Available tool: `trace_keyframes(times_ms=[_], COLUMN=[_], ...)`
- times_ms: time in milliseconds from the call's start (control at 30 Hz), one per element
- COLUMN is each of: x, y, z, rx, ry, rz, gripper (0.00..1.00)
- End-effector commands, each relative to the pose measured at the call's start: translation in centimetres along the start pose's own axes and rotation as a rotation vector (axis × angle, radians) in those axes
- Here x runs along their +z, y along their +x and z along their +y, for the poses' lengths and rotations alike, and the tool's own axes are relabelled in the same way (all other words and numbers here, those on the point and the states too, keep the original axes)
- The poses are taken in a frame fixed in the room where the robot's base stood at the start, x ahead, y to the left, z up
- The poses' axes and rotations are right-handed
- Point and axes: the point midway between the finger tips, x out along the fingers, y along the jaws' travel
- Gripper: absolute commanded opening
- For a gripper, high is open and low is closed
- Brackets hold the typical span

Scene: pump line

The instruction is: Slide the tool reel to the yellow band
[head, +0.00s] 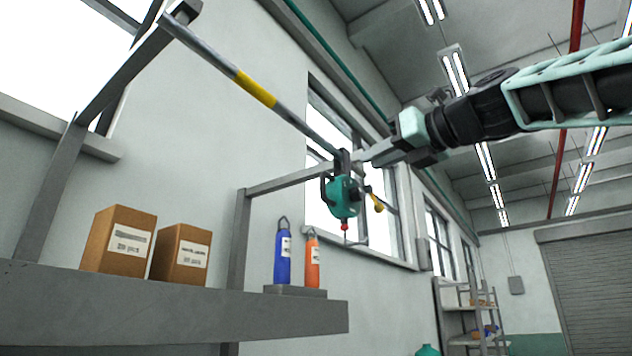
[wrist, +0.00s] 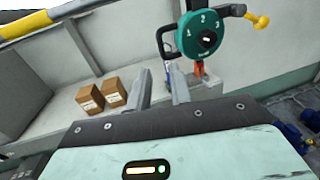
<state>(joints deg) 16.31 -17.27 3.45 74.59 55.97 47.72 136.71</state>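The teal tool reel (head: 343,196) hangs by a dark bracket at the right end of a grey overhead rail (head: 208,53). The yellow band (head: 256,89) is around the rail's middle, to the left of the reel and apart from it. In the wrist view the reel (wrist: 199,34) shows a numbered face and a yellow knob, and the band (wrist: 26,24) is at the upper left. My gripper (head: 364,158) is beside the reel's hanger in the head view. In the wrist view its fingers (wrist: 159,82) are apart with nothing seen between them. I cannot tell whether a finger touches the reel.
A grey shelf (head: 150,315) below the rail bears two cardboard boxes (head: 118,240), a blue bottle (head: 281,257) and an orange bottle (head: 312,262). Posts hold the rail at both ends. The space along the rail between reel and band looks clear.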

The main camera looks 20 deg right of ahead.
Motion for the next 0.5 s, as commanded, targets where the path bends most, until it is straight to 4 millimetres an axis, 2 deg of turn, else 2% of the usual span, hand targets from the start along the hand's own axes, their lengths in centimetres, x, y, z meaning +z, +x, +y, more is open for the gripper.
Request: trace_keyframes(times_ms=[33, 167, 500], x=[0.6, 0.5, 0.2], y=[0.6, 2.1, 9.5], z=[0.0, 0.0, -0.1], rx=[0.001, -0.001, 0.001], ry=[0.002, 0.002, 0.001], rz=[0.003, 0.006, 0.006], gripper=[0.21, 0.21, 0.21])
